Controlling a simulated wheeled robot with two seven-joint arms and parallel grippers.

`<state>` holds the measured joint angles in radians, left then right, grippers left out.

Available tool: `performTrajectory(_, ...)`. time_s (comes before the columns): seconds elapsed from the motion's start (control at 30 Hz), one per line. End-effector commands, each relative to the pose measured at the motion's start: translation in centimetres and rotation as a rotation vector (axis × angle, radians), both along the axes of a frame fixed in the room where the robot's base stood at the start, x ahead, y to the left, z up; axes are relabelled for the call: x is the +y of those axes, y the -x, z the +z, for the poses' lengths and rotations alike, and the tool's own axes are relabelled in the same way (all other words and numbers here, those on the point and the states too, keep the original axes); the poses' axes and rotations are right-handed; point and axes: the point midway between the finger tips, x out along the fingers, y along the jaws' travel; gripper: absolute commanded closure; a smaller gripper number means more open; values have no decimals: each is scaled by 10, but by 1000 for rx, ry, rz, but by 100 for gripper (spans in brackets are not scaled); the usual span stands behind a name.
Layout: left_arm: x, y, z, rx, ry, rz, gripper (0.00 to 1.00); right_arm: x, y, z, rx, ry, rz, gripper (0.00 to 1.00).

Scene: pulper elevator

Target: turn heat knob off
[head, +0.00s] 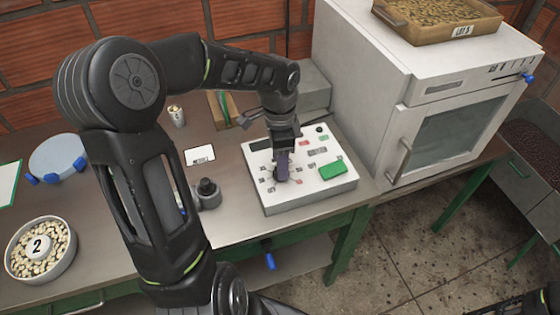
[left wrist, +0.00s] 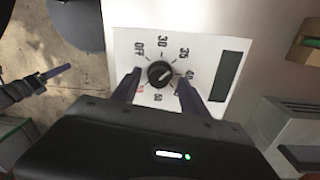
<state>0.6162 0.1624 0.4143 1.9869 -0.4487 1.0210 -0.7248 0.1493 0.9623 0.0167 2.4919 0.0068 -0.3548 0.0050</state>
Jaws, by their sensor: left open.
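The heat knob (left wrist: 161,73) is a round black dial on a white label (left wrist: 120,48) with OFF at its upper left and numbers around it. Its pale mark seems to lie toward the right-hand numbers; I cannot tell the exact setting. My left gripper (left wrist: 158,82) is open, with one finger on each side of the knob; I cannot tell whether they touch it. In the head view my left gripper (head: 282,170) is over the white control box (head: 308,197) and hides the knob. Part of my right gripper (left wrist: 58,72) shows at the left of the wrist view.
A white oven (head: 380,110) stands right of the box, with a tray (head: 440,32) on top. A dark knobbed fitting (head: 207,192) is left of the box. A bowl of beans (head: 40,272) is far left.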

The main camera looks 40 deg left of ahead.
Motion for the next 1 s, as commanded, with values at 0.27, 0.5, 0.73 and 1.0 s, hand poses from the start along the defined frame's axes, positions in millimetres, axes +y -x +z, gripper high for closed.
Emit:
performTrajectory(0.27, -1, 1, -11, 0, 0, 0, 48, 0, 0, 1, 0, 1, 0, 42)
performTrajectory(0.5, -1, 1, -11, -1, 1, 0, 57, 0, 0, 1, 0, 1, 0, 42)
performTrajectory(0.73, -1, 0, -11, -1, 0, 0, 76, 0, 0, 1, 0, 0, 0, 42)
performTrajectory(1.0, -1, 1, -11, -1, 1, 0, 98, 0, 0, 1, 0, 0, 0, 42)
